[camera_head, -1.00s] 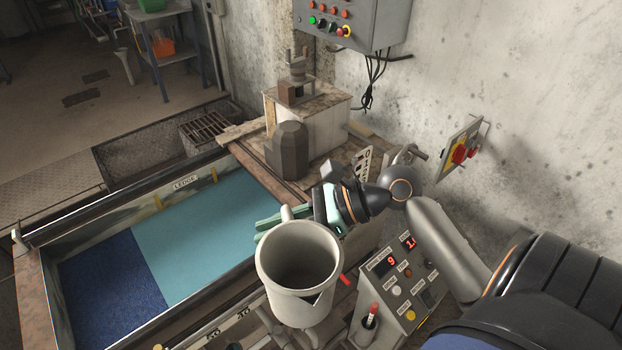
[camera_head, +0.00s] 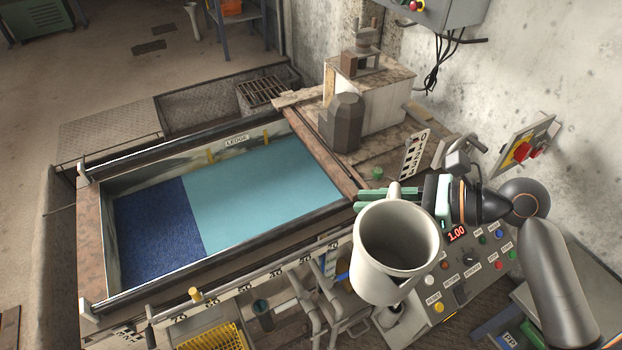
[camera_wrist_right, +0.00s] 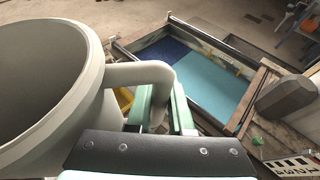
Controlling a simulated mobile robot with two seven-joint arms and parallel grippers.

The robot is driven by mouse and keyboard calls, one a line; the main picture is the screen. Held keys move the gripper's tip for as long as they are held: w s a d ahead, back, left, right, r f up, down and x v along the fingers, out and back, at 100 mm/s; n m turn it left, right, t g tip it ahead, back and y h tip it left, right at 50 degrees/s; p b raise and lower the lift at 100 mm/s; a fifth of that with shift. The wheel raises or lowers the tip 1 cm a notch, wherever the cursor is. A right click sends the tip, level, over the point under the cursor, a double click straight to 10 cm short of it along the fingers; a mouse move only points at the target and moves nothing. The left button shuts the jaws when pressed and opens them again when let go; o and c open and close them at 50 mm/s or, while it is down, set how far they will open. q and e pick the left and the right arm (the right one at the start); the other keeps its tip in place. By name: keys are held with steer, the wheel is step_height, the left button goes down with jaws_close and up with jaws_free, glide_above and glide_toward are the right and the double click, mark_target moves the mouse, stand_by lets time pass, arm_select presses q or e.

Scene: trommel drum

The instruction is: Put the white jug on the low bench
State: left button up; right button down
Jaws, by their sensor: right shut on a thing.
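The white jug (camera_head: 372,275) hangs upright in front of me, its open mouth facing up and looking empty. My right gripper (camera_head: 378,198) is shut on the jug's handle, with green fingers on either side of it. In the right wrist view the jug (camera_wrist_right: 94,75) fills the left side, and its handle runs into the gripper (camera_wrist_right: 160,105). The jug is held above the control panel and the tank's front edge. I cannot tell which surface is the low bench. My left gripper is not in view.
A tank with a blue and turquoise bed (camera_head: 260,190) lies to the left. A control panel (camera_head: 470,265) with buttons is right of the jug. A dark faceted block (camera_head: 341,122) stands behind. A yellow crate (camera_head: 215,338) is low in front. Open floor (camera_head: 95,85) lies at far left.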

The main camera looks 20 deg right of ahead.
steer(key=shift+r, duration=0.1)
steer(key=shift+r+p, duration=0.9)
steer(key=shift+r, duration=1.55)
step_height(320, 180, down, 3)
steer(key=shift+d+f, duration=0.1)
steer(key=shift+f, duration=0.05)
